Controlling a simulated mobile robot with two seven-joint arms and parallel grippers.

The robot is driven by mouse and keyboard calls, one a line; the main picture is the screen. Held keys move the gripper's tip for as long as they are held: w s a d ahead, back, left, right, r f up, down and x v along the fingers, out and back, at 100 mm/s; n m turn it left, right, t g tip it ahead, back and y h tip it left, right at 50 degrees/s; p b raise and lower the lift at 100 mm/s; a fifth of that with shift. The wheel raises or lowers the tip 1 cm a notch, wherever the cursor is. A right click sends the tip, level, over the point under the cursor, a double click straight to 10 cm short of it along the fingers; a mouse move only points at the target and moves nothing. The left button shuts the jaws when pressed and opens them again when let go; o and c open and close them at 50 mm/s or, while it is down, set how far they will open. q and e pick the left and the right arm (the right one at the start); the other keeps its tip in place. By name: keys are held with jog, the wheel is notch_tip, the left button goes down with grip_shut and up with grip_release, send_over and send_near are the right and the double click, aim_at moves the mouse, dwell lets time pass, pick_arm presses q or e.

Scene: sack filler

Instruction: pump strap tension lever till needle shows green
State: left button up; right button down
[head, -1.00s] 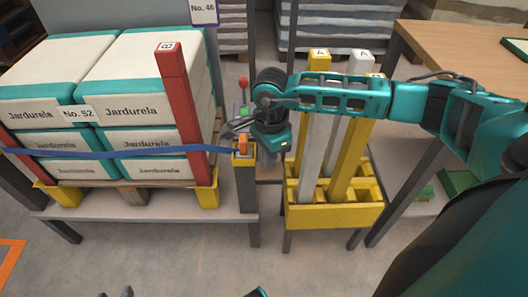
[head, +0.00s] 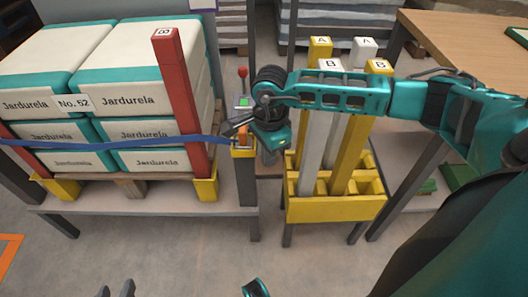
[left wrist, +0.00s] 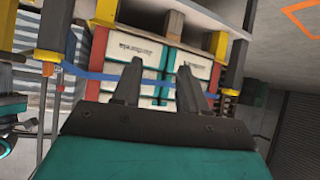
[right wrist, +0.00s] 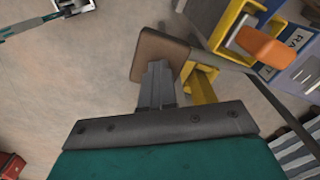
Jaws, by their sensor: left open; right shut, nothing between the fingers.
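The blue strap (head: 110,144) runs across the stacked sacks to a yellow-topped post (head: 247,185). An orange part (head: 242,138), possibly the tension lever, sits at the post's top; an orange block also shows in the right wrist view (right wrist: 263,45). My right gripper (head: 233,127) is shut and empty, close above the post top and partly covering it. In the right wrist view its closed fingers (right wrist: 157,85) overlap a brown block; contact is unclear. My left gripper (head: 116,292) is open and empty at the bottom edge, away from the post. I cannot read a needle.
A red upright (head: 183,105) stands at the sacks' corner. A red-knobbed stick (head: 242,72) with a small green panel (head: 244,102) is behind my right gripper. A yellow rack (head: 335,208) of bars stands right of the post, under my right arm. The front floor is clear.

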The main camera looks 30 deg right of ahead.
aim_at(269, 168)
notch_tip(269, 168, down, 5)
jog(key=b, duration=0.3)
jog(key=shift+d+f+b, duration=0.1)
jog(key=shift+f+b, duration=0.05)
jog(key=shift+b, duration=0.15)
jog(key=shift+w+f, duration=0.1)
jog(key=shift+f, duration=0.55)
jog(key=shift+r, duration=0.4)
notch_tip(269, 168, up, 4)
jog(key=p, duration=0.3)
jog(key=shift+p, duration=0.35)
notch_tip(269, 168, up, 4)
jog(key=p, duration=0.2)
jog(key=shift+f+p, duration=0.15)
jog(key=shift+p, duration=0.15)
jog(key=shift+r, duration=0.35)
pick_arm(q)
jog(key=shift+a+r, duration=0.25)
jog(key=shift+r, duration=0.6)
pick_arm(e)
jog(key=shift+f, duration=0.1)
